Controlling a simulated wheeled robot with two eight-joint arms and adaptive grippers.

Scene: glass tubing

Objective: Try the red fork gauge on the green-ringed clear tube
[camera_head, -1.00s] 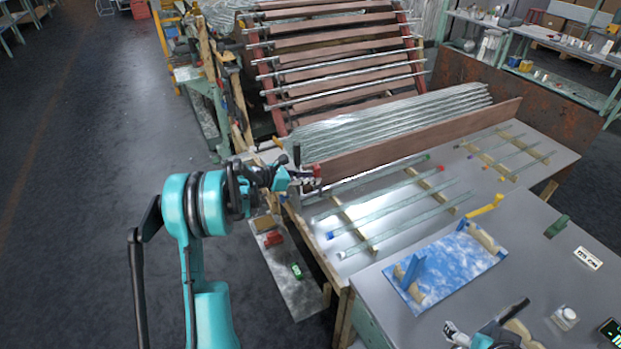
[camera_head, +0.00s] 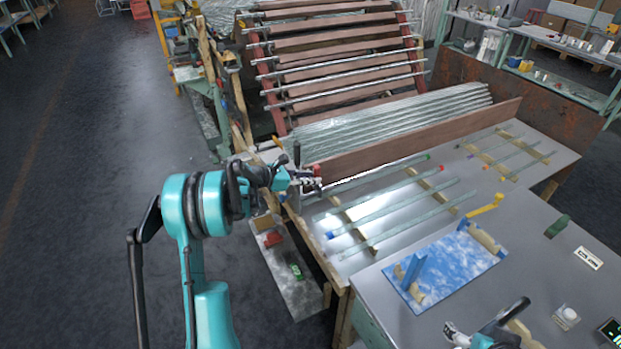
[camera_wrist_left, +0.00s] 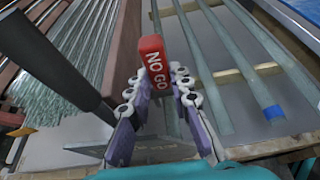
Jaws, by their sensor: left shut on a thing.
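My left gripper (camera_head: 312,181) is shut on the red fork gauge (camera_wrist_left: 155,65), which reads "NO GO" in the left wrist view. In the head view the gauge (camera_head: 316,170) is a small red patch at the gripper's tip, by the left end of the tube row. The green-ringed clear tube (camera_head: 380,173) lies along the wooden fence, with its green mark at the far right end. The gauge is over or close to this tube's left end; I cannot tell if they touch. The fork's prongs are hidden. My right gripper (camera_head: 453,331) is partly in view at the bottom edge.
Other clear tubes, one with a blue ring (camera_head: 331,235) and one with a red ring (camera_head: 441,168), lie on wooden strips nearby. The wooden fence (camera_head: 420,140) stands behind the green-ringed tube. A blue-and-white mat (camera_head: 455,262) lies on the grey bench at right.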

